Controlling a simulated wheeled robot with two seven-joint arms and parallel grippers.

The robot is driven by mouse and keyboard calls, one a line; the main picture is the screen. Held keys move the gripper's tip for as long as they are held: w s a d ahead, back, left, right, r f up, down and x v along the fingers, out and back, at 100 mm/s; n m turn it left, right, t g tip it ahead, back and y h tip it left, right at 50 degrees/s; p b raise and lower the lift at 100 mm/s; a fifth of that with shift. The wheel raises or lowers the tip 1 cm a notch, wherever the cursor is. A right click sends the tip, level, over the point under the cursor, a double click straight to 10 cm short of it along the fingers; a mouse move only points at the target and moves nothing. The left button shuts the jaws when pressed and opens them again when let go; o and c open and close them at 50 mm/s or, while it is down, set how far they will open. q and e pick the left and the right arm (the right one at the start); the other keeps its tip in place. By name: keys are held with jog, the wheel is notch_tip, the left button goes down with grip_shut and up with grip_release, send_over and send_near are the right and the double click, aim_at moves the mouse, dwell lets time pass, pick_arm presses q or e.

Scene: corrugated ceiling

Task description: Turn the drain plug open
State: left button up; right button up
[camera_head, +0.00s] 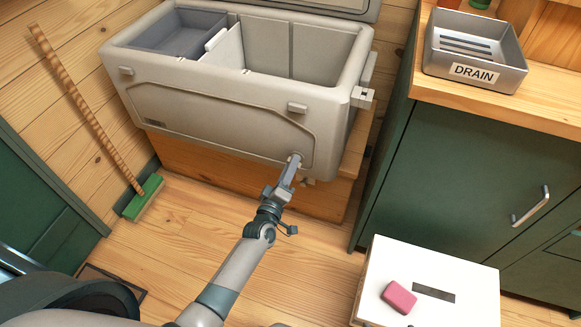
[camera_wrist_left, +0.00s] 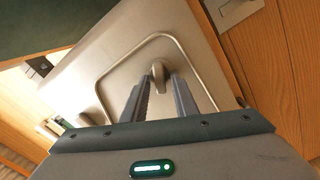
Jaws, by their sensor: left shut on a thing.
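The drain plug (camera_head: 295,158) is a small grey knob low on the right end of the front wall of a beige cooler (camera_head: 215,120). My left gripper (camera_head: 288,172) reaches up to it from below and is shut on it. In the left wrist view the plug (camera_wrist_left: 158,76) shows as a rounded lever between the two fingertips (camera_wrist_left: 160,88), against the cooler's panel. The fingers hide part of the plug in the head view. My right gripper is not in view.
The cooler stands open on a wooden platform (camera_head: 220,165). A grey tray labelled DRAIN (camera_head: 477,52) sits on the counter at the right, above green cabinets (camera_head: 470,170). A white box (camera_head: 440,290) with a pink block (camera_head: 398,297) stands front right. A green broom (camera_head: 143,198) leans left.

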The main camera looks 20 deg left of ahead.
pick_arm(q)
jog(key=n+b, duration=0.1)
jog(key=n, duration=0.4)
jog(key=shift+a+f, duration=0.1)
jog(key=shift+f, duration=0.05)
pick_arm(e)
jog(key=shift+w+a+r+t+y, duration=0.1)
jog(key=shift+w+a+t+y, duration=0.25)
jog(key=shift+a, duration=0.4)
pick_arm(q)
jog(key=shift+n, duration=0.3)
jog(key=o, duration=1)
jog(key=shift+s, duration=0.1)
